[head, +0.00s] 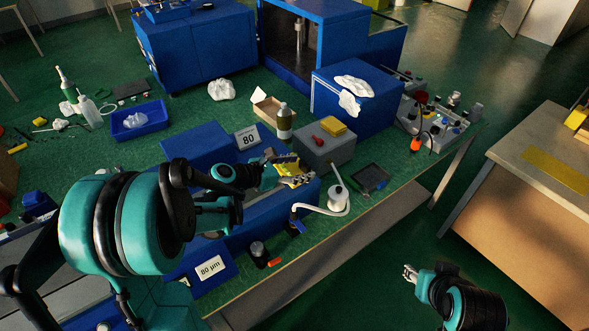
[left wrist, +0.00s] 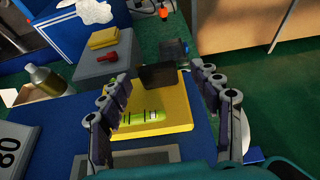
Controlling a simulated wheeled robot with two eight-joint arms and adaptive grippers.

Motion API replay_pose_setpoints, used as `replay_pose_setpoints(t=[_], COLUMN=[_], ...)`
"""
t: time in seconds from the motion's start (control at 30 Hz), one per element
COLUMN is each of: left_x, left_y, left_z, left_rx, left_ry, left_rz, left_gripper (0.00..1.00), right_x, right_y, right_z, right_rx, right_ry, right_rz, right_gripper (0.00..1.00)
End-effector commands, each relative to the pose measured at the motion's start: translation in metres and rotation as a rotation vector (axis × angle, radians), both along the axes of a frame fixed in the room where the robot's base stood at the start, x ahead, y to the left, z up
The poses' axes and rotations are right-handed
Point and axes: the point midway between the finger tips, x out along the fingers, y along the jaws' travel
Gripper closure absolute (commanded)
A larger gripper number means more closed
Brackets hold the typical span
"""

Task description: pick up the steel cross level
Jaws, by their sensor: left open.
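The level (left wrist: 155,115) shows in the left wrist view as a yellow block with a bright green vial in its face. It lies on the blue block, and no steel surface can be made out on it. In the head view it is the yellow piece (head: 293,171), partly covered by my left gripper (head: 284,167). The left gripper is open, with its fingers on either side of the level in the left wrist view (left wrist: 160,78). Contact cannot be told. My right gripper (head: 410,273) hangs off the bench at the lower right, its jaw state unclear.
A grey box (head: 326,150) with a red item and a yellow cloth stands beyond. A white-capped hose (head: 337,198) and a dark pad (head: 371,178) lie to the right. The "80" sign (head: 247,138) and a bottle (head: 284,122) stand behind. The bench's front edge is close.

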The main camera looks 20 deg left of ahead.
Motion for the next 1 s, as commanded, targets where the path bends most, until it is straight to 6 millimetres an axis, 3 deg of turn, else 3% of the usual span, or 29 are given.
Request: replay_pose_setpoints(t=[0.4, 0.67, 0.9, 1.0], left_x=[0.041, 0.044, 0.044, 0.044], left_y=[-0.029, -0.032, -0.032, -0.032], left_z=[-0.019, -0.019, -0.019, -0.019], left_rx=[0.003, 0.004, 0.004, 0.004], left_ry=[-0.001, -0.001, -0.001, -0.001], left_rz=[-0.002, -0.002, -0.002, -0.002], left_gripper=[0.36, 0.36, 0.98, 0.99], right_x=[0.000, 0.000, 0.000, 0.000], right_y=[0.000, 0.000, 0.000, 0.000], right_z=[-0.022, -0.021, -0.021, -0.021], right_rx=[0.000, 0.000, 0.000, 0.000], right_ry=[0.000, 0.000, 0.000, 0.000], right_rz=[0.000, 0.000, 0.000, 0.000], right_gripper=[0.60, 0.60, 0.60, 0.60])
